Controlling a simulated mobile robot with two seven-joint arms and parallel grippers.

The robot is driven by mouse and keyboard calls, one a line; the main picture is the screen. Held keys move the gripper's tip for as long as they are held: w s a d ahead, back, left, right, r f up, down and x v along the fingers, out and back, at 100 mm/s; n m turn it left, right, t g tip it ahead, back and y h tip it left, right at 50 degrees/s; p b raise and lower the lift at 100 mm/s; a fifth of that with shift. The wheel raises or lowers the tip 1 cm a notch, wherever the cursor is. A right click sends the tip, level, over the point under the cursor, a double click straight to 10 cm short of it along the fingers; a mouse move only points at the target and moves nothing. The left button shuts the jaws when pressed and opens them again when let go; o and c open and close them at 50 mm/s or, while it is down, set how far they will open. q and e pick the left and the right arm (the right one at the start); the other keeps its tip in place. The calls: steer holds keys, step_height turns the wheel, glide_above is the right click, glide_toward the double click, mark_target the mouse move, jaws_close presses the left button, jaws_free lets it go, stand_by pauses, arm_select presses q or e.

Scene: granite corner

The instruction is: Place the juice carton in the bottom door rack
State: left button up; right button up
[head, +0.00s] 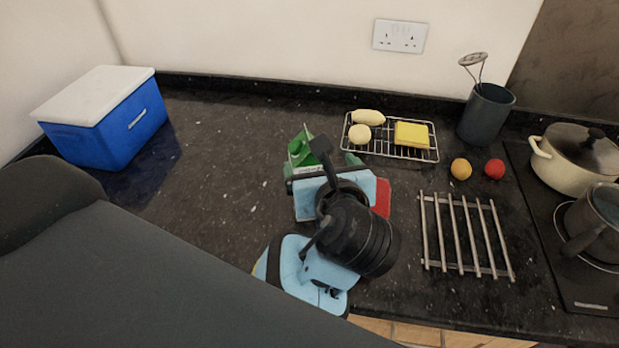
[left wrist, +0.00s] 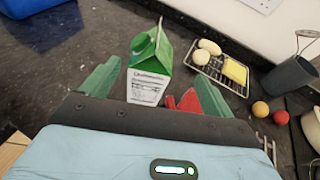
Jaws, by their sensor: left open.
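The juice carton (head: 301,149) is green and white with a gabled top and stands on the dark granite counter. In the left wrist view the carton (left wrist: 149,72) shows between my two green fingertips, nearer the left one, and looks a little beyond them; I cannot tell whether either touches it. My left gripper (head: 322,164) is open, with its wrist hiding part of the carton in the head view. In the left wrist view the gripper (left wrist: 157,88) has nothing clamped in it. My right gripper is not in view. No door rack shows in either view.
A red item (head: 382,198) lies partly hidden behind the gripper. A wire rack (head: 392,153) with food and a sponge stands behind, right. A trivet (head: 464,235), fruit, utensil pot (head: 486,115) and hob pans are at right. A blue cool box (head: 110,125) stands left; counter between is clear.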

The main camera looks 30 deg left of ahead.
arm_select(q)
steer(key=shift+s+f+g, duration=0.3)
steer(key=shift+f, duration=0.1)
steer(key=shift+a+x, duration=0.15)
steer(key=shift+x, duration=1.85)
steer(key=shift+a+x, duration=0.15)
steer(key=shift+x, duration=1.8)
steer(key=shift+s+r, duration=0.1)
steer(key=shift+r, duration=0.1)
jaws_close()
steer(key=shift+r, duration=0.1)
